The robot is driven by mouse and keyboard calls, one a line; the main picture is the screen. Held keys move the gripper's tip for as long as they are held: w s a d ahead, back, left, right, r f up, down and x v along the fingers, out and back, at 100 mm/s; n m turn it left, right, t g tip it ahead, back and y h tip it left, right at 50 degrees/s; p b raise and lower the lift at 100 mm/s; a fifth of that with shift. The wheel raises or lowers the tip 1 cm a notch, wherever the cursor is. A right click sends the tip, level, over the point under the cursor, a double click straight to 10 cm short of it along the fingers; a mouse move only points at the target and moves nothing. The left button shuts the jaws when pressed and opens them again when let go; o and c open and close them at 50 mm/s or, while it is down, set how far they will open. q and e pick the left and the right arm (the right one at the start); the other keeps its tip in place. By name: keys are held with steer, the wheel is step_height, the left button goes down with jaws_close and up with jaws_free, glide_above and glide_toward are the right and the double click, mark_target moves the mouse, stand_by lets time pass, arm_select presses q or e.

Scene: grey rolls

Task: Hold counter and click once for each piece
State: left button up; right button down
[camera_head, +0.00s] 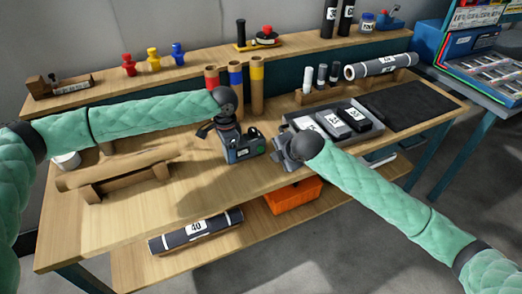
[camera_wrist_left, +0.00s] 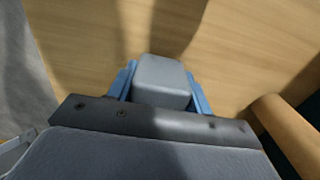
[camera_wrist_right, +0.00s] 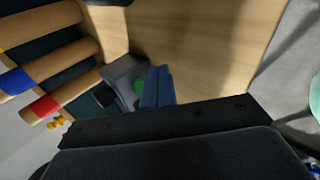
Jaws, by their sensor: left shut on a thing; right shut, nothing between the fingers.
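My right gripper (camera_head: 279,155) is shut and empty, just right of the counter in the head view. Several labelled grey and black pieces (camera_head: 332,122) lie in a tray (camera_head: 372,134).
Red, blue and yellow banded tubes (camera_head: 234,85) stand behind the counter. A brown roll (camera_head: 115,170) lies on a stand at the left. A dark mat (camera_head: 408,104) lies at the right. Roll 40 (camera_head: 195,230) and an orange bin (camera_head: 293,195) are on the lower shelf.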

mark_target(260, 148)
steer(key=n, duration=0.1)
steer(key=a+n+t+h, duration=0.1)
steer(key=shift+s+f+n+t, duration=0.1)
steer(key=shift+n+t, duration=0.2)
steer(key=shift+n, duration=0.1)
steer(key=shift+s+a+n+t+h, duration=0.1)
steer(key=shift+a+n+t+h, duration=0.1)
steer(key=shift+n+t+h, duration=0.3)
steer(key=shift+s+a+r+n+h, duration=0.15)
steer(key=shift+r+n+h, duration=0.15)
steer(key=shift+n, duration=0.4)
steer(key=shift+s+a+r+n+t+h, duration=0.1)
steer(key=shift+s+n+t+h, duration=0.2)
steer(key=shift+n+t, duration=0.25)
steer(key=shift+s+r+n+t+h, duration=0.1)
steer(key=shift+s+n+t+h, duration=0.15)
steer(key=shift+n+t, duration=0.25)
steer(key=s+n+h, duration=0.1)
steer(key=s+n, duration=0.1)
steer(key=s+d+n+t+h, duration=0.1)
steer(key=s+h, duration=0.1)
steer(key=s+f+n+t+h, duration=0.1)
steer(key=s+n, duration=0.1)
steer(key=shift+s+d+n+h, duration=0.25)
steer(key=shift+s+d+n, duration=0.05)
steer(key=shift+d+n, duration=0.1)
steer(key=shift+s+d+n+t+h, duration=0.15)
steer(key=shift+s+n+t+h, duration=0.15)
steer(key=shift+s, duration=0.2)
